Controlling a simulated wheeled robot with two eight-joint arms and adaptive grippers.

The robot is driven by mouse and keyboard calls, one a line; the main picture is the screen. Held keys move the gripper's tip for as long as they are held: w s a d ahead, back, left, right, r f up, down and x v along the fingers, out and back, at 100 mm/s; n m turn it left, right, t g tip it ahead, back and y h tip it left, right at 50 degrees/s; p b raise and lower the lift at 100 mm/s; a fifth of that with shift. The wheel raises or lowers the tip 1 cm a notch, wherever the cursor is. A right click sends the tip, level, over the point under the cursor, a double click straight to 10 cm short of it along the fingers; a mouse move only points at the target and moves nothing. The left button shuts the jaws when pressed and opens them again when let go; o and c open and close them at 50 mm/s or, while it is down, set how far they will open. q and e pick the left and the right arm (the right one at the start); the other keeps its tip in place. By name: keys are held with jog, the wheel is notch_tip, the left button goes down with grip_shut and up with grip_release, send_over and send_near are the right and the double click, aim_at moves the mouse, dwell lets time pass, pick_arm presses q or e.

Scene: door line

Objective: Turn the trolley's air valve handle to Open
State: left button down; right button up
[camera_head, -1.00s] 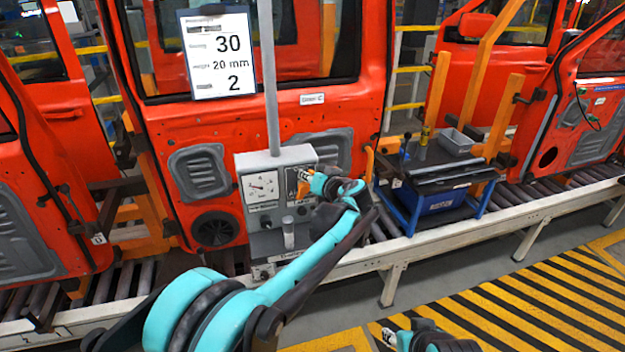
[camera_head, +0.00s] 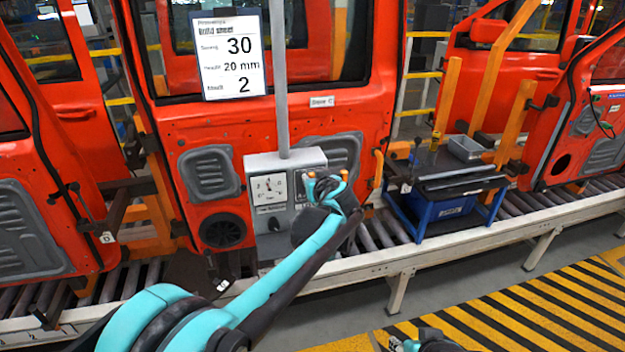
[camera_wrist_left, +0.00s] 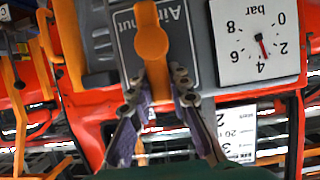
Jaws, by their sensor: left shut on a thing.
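The grey valve box (camera_head: 258,164) stands in front of the red door, with a white gauge (camera_head: 267,188) and a dark label plate on its face. The left wrist view shows the panel upside down. There the orange valve handle (camera_wrist_left: 151,45) lies along the dark plate (camera_wrist_left: 178,40), which bears "Air" and part of "Shut". My left gripper (camera_wrist_left: 157,96) is shut on the handle's end, one finger each side. In the head view my left gripper (camera_head: 324,188) is at the box's right side and hides much of the plate. My right gripper (camera_head: 405,344) shows only partly at the bottom edge.
The gauge (camera_wrist_left: 255,40) needle lies between 2 and 4 bar. A build sheet (camera_head: 231,55) hangs beside the box's post (camera_head: 280,80). A blue tool stand (camera_head: 440,208) is to the right.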

pick_arm(q)
jog(key=shift+f, duration=0.1)
jog(key=c, duration=1.4)
grip_release()
jog(key=shift+d, duration=0.1)
jog(key=shift+s, duration=0.1)
jog(key=v, duration=1.2)
jog(key=s+a+f+m+g+b, duration=0.1)
jog(key=s+a+f+g+b, duration=0.1)
jog(key=s+a+f+b, duration=0.6)
jog(key=s+a+f+g+b, duration=0.25)
jog(key=a+f+b, duration=0.2)
jog(key=f, duration=0.55)
jog(key=s+a+f+m+h+b, duration=0.1)
jog(key=s+a+f+h+b, duration=0.1)
jog(key=s+f+b, duration=0.4)
jog(key=s+a+f+m+g+h+b, duration=0.1)
jog(key=s+f+b, duration=0.5)
jog(key=s+f, duration=0.6)
notch_tip(320, 180, down, 6)
jog(key=shift+a+r+m+h, duration=0.2)
jog(key=shift+a+m+h, duration=0.2)
jog(key=shift+a+h, duration=0.3)
